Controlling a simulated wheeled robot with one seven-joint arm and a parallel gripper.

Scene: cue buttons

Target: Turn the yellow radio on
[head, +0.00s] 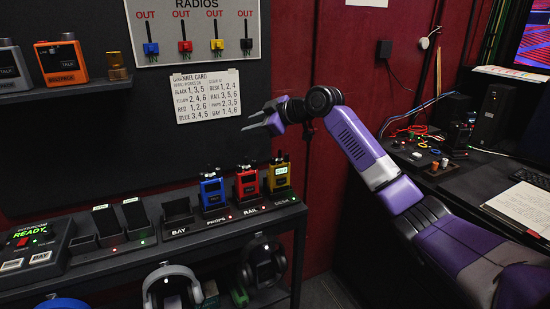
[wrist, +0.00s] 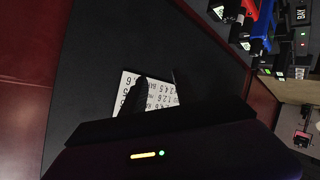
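The yellow radio (head: 278,178) stands upright in the rightmost charger slot on the shelf, with a small pale display lit on its front. The red radio (head: 247,182) and the blue radio (head: 212,191) stand to its left.
Empty chargers (head: 180,215) and a READY box (head: 35,245) stand left on the shelf. Headphones (head: 172,285) hang below. A cluttered desk (head: 460,185) is at the right.

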